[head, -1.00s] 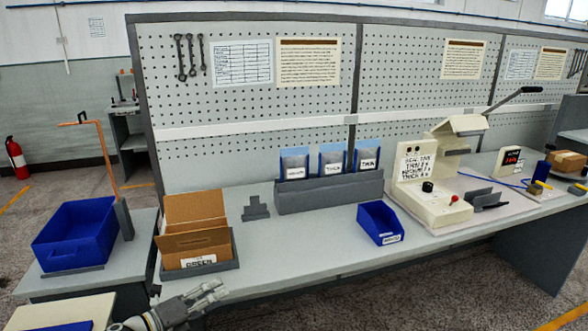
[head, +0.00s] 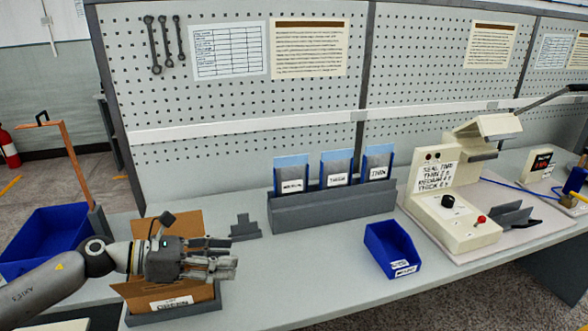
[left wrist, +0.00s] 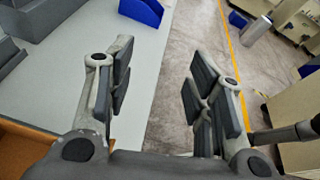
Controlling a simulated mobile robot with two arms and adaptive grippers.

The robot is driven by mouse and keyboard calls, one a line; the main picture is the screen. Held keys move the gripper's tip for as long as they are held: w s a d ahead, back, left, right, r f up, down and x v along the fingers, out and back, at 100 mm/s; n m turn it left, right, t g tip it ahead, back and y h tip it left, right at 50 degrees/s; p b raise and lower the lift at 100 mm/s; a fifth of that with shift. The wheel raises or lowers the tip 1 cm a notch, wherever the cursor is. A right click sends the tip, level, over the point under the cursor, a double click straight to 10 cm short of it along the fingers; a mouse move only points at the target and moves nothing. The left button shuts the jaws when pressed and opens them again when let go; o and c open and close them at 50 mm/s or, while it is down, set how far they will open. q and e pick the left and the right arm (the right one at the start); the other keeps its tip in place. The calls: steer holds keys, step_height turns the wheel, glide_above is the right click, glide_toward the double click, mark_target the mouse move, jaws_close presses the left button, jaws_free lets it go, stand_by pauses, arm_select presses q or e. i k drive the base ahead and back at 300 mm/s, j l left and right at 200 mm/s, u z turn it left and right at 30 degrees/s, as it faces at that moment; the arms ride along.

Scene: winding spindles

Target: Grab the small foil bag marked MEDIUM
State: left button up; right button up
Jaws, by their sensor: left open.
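Three foil bags with blue tops stand upright in slots of a grey rack (head: 330,211) at the back of the bench. The left bag (head: 291,175) has a label that seems to read MEDIUM. The middle bag (head: 337,169) seems marked THICK and the right bag (head: 377,164) THIN. My left gripper (head: 226,258) is over the cardboard box, left of and in front of the rack, pointing right. It is open and empty, with bench and floor between its fingers in the left wrist view (left wrist: 160,88). My right gripper is not in view.
The open cardboard box (head: 140,292) sits in a grey tray under my left gripper. A small grey stand (head: 245,229) is left of the rack. A blue bin (head: 392,248) is front right of it, near the sealing machine (head: 455,208). The bench between is clear.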

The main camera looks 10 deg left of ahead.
mark_target(292, 173)
steer(key=i, duration=1.25)
